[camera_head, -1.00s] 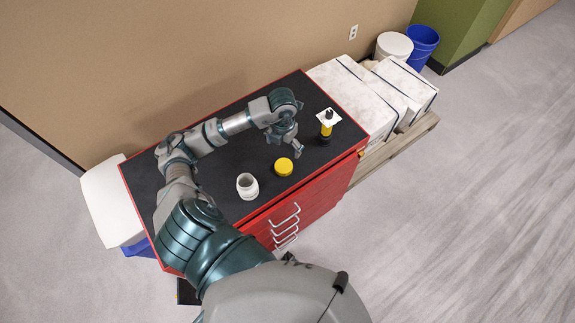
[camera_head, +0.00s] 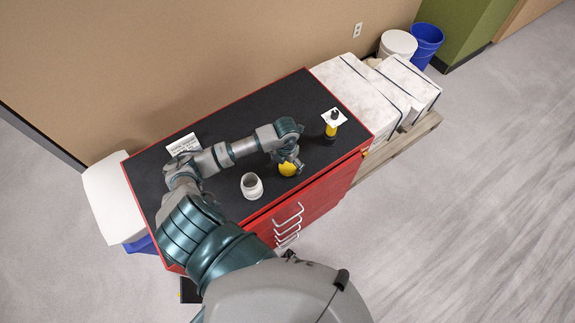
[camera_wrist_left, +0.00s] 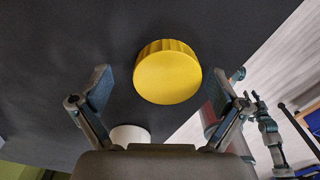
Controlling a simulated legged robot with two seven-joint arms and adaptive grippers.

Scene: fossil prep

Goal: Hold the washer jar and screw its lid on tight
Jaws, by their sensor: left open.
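The yellow lid (camera_head: 287,169) lies on the black top of the red cabinet, partly covered by my left gripper (camera_head: 292,164). In the left wrist view the round ribbed lid (camera_wrist_left: 168,75) sits between the spread fingers, with a gap on both sides. My left gripper is open and empty, above the lid. The white washer jar (camera_head: 251,187) stands upright and open to the left of the lid, near the front edge. A white part of the jar (camera_wrist_left: 130,135) shows low in the left wrist view.
A white label sheet (camera_head: 183,144) lies at the back left. The cabinet's front edge (camera_head: 320,184) is close to the jar. White blocks (camera_head: 360,95) stand beyond the right end.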

